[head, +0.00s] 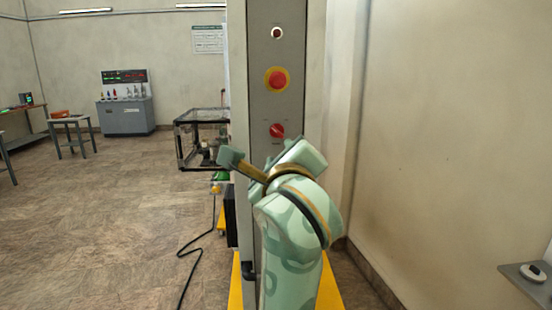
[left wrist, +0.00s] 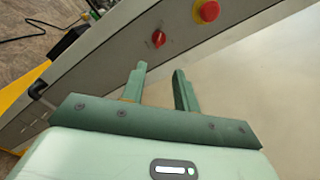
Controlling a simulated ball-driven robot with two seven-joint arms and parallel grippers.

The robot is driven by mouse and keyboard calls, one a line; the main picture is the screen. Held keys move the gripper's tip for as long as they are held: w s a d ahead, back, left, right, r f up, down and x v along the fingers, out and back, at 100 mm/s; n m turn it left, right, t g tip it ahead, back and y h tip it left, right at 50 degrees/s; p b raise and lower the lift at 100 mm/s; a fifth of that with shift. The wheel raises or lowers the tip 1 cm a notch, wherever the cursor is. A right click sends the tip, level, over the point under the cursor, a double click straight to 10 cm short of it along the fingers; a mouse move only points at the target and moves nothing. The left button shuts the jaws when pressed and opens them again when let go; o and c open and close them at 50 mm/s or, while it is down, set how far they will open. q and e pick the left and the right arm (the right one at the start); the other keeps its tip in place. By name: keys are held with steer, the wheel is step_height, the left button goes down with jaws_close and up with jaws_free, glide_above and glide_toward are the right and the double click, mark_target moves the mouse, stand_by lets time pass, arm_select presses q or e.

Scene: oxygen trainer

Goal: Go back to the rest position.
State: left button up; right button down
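My left gripper (head: 272,162) is raised in front of the grey control column (head: 255,105), just below its red rotary knob (head: 277,131). In the left wrist view the two green fingers of the left gripper (left wrist: 160,72) stand apart with nothing between them. The red knob (left wrist: 158,39) shows just beyond the fingertips there. I cannot tell the exact gap between fingers and panel, but the fingers are not closed on the knob. My right gripper is not in view.
Above the knob are a red emergency button (head: 277,79) on a yellow ring and a small round lamp (head: 277,33). A glass-sided case (head: 200,117) stands left of the column. A black cable (head: 190,253) lies on the floor. A wall closes the right; open floor lies left.

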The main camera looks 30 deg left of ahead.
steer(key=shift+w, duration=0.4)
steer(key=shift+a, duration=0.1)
